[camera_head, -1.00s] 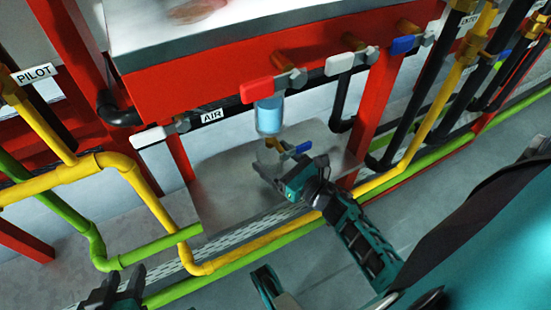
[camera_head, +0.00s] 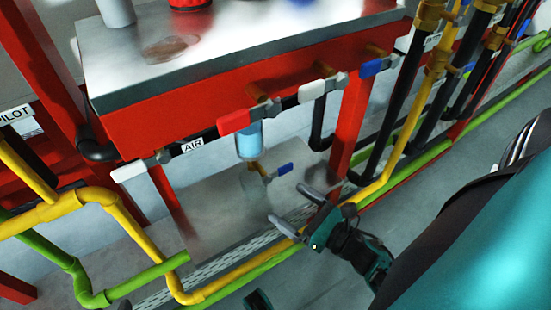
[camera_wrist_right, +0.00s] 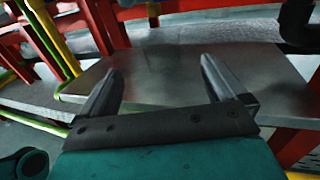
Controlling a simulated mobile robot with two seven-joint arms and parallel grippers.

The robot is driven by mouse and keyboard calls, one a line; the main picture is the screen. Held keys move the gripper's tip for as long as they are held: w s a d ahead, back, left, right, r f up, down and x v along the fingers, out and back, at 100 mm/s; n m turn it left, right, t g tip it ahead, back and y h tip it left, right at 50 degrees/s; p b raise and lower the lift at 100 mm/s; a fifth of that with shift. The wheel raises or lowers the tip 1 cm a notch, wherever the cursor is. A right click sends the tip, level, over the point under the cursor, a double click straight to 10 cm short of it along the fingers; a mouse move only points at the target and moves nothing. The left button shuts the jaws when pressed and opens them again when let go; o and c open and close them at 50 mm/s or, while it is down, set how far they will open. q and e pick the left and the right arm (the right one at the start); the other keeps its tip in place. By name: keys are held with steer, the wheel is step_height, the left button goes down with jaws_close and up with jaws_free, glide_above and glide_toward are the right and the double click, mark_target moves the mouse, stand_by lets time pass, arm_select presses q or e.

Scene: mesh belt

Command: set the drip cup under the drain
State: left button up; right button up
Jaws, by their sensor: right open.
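The drain (camera_head: 256,168) is a small brass outlet with a blue lever, below the clear blue bowl (camera_head: 249,141). A faint, see-through shape (camera_head: 254,188) just under the drain appears to be the drip cup, standing on the grey metal shelf (camera_head: 205,207); its outline is hard to make out. My right gripper (camera_head: 288,205) is open and empty, in front and to the right of the cup, apart from it. In the right wrist view, its spread fingers (camera_wrist_right: 160,68) have only the shelf between and beyond them. Only a dark tip at the bottom edge may be my left gripper.
A red frame (camera_head: 150,127) with a metal top overhangs the shelf. A red lever (camera_head: 233,121) and a white lever (camera_head: 311,91) stick out in front. Yellow (camera_head: 125,230) and green pipes run along the shelf's front; a red post (camera_head: 350,120) stands to the right.

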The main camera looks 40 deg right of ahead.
steer(key=shift+v, duration=1.15)
